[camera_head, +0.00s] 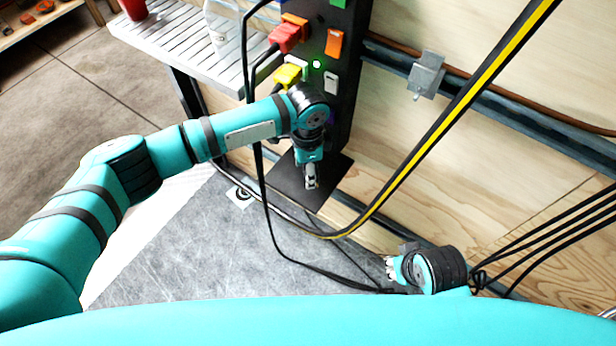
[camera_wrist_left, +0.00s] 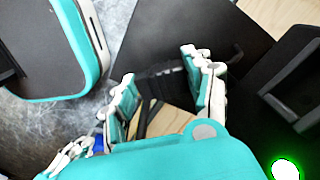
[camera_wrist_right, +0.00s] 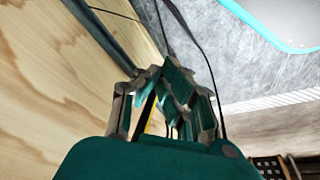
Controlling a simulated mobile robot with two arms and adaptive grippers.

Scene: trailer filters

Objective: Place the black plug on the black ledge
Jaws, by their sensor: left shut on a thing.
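The black ledge (camera_head: 287,184) is a flat dark plate at the foot of the black tower in the head view. It also shows as a dark surface in the left wrist view (camera_wrist_left: 190,22). My left gripper (camera_head: 310,183) is over the ledge, pointing down. In the left wrist view its fingers (camera_wrist_left: 160,67) are shut on the black plug (camera_wrist_left: 160,78), a dark ribbed piece between the pads. Whether the plug touches the ledge cannot be told. My right gripper (camera_head: 392,270) is low at the right, apart from the ledge; its fingers show close together in the right wrist view (camera_wrist_right: 165,85).
The black tower (camera_head: 345,95) carries a red plug (camera_head: 287,36), a yellow plug (camera_head: 287,76) and an orange switch (camera_head: 334,43). Black cables hang beside my left arm. A yellow-black strip (camera_head: 450,115) crosses the right side. A slatted bench (camera_head: 180,45) stands at the upper left.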

